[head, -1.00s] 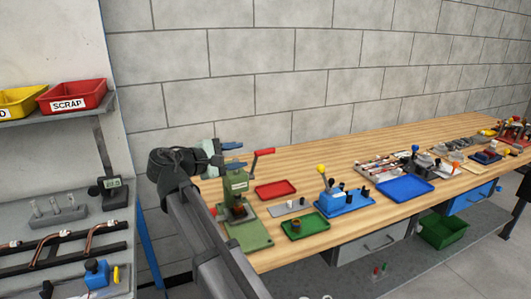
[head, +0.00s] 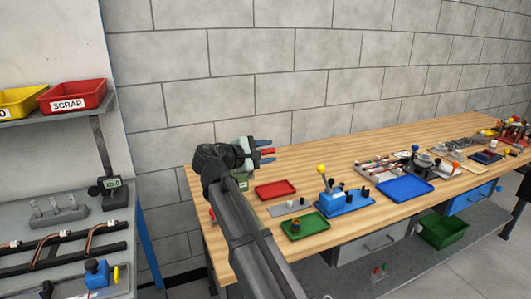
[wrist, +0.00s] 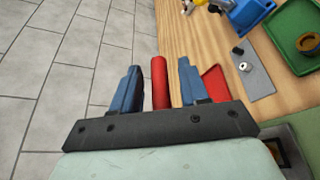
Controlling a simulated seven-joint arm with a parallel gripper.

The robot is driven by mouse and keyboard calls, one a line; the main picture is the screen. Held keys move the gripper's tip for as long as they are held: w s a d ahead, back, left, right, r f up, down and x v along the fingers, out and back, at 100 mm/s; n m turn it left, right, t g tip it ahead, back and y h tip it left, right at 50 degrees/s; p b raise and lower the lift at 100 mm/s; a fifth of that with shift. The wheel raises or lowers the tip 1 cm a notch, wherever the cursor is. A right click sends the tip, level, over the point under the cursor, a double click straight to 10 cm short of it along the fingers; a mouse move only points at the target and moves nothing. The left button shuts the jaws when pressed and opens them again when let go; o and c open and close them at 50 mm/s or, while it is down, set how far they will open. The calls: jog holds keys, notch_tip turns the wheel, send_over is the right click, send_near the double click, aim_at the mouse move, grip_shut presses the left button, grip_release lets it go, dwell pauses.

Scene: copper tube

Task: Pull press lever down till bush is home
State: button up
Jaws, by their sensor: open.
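The red press lever grip (wrist: 159,82) stands between the two blue fingers of my gripper (wrist: 158,87) in the wrist view, with a gap on each side. In the head view my gripper (head: 265,151) is open, its fingers above and below the red lever end (head: 268,151). The green press is mostly hidden behind my arm in the head view. Part of its green base (wrist: 298,130) shows at the lower right of the wrist view. I cannot make out a bush in the press.
A red tray (head: 276,190) lies right of the press. A green tray (head: 306,228) with a brown ring-like part (wrist: 308,43), a grey plate (wrist: 249,72) and a blue fixture (head: 345,202) are farther right. The grey wall stands behind the bench (head: 330,147).

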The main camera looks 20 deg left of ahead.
jog(key=shift+c, duration=0.2)
grip_shut()
dwell(0.4)
